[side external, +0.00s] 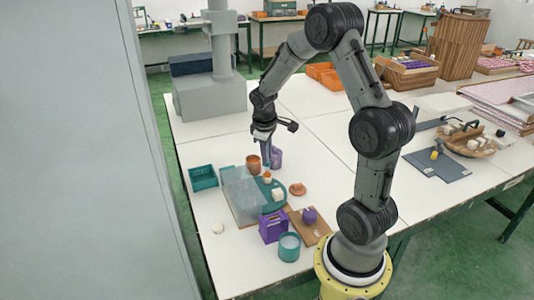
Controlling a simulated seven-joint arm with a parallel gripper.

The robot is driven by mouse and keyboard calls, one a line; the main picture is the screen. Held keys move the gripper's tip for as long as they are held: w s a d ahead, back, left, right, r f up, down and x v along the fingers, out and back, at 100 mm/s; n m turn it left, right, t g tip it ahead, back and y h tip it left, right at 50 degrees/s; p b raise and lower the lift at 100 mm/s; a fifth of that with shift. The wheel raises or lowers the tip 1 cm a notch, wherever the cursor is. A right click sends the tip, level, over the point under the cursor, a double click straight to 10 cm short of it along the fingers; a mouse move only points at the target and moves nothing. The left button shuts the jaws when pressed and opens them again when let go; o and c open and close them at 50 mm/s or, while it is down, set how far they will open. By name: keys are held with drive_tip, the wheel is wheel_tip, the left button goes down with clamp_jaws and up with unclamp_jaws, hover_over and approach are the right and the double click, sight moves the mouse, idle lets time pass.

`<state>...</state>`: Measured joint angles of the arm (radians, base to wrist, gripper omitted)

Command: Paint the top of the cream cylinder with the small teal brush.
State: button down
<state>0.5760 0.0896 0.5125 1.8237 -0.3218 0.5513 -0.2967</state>
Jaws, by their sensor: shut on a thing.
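My gripper (265,146) is shut and points down over the far part of the work area. A small teal-blue piece (267,158) shows just below its fingers and looks like the brush; its tip is too small to make out. A small orange cup (267,176) stands right under it; I cannot tell whether they touch. A cream block (278,195) sits on the round teal tray (265,209), below and right of my gripper; its exact shape is unclear. A small cream round piece (218,228) lies apart on the white table at left.
A terracotta pot (253,164) and a purple cup (277,158) flank my gripper closely.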

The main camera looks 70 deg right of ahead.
drive_tip(key=shift+a, duration=0.45)
drive_tip(key=shift+d, duration=0.75)
drive_tip(key=shift+a, duration=0.2)
drive_tip(key=shift+a, duration=0.55)
drive_tip(key=shift+r, duration=0.1)
drive_tip(key=shift+r, duration=3.4)
